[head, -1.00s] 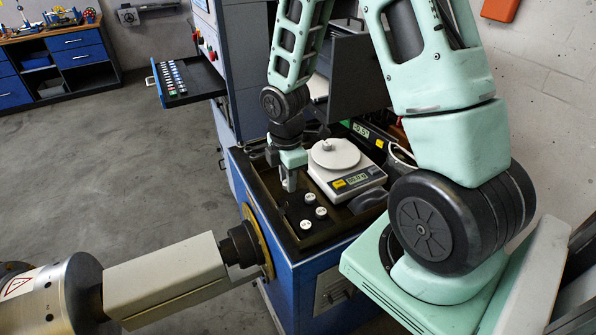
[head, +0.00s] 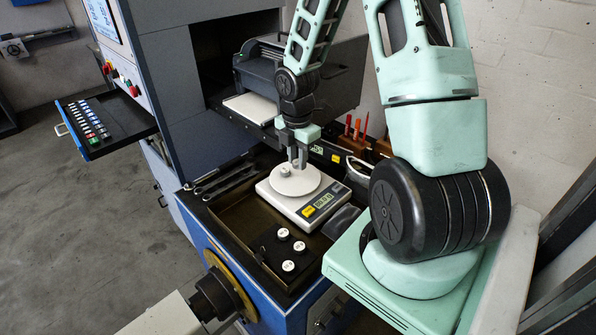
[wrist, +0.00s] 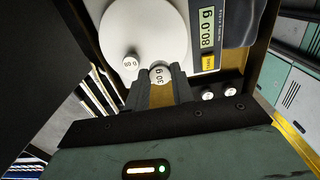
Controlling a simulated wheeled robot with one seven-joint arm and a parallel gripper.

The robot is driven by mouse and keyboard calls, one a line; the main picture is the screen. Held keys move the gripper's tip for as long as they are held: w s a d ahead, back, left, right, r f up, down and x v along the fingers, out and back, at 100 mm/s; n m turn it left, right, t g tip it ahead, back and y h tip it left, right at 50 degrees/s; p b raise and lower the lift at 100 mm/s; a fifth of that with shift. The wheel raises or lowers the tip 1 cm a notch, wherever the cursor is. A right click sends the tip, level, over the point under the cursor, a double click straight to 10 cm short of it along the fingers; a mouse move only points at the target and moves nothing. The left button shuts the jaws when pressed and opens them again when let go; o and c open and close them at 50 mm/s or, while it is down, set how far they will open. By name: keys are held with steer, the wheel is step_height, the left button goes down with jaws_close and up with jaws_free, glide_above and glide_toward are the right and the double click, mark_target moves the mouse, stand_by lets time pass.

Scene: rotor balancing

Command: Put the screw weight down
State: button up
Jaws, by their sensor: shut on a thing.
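My gripper (head: 297,163) is shut on a small round white screw weight marked 30 g (wrist: 160,75). I cannot tell whether the held weight touches the pan. Another white weight (wrist: 130,63) stands on the pan, left of the held one in the wrist view; its mark is too small to read surely. The scale's display (wrist: 207,28) reads 80.0 g. In the head view the fingers hide most of the held weight.
Three white weights (head: 299,246) sit on a black holder (head: 264,247) in front of the scale, inside a dark tray (head: 228,209). Wrenches (head: 224,178) lie at the tray's left. Screwdrivers (head: 357,128) stand behind right. The tray's left part is free.

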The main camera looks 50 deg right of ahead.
mark_target(297, 184)
steer(key=shift+f+p, duration=0.4)
steer(key=shift+f, duration=2.3)
steer(key=shift+f, duration=0.1)
steer(key=o, duration=0.7)
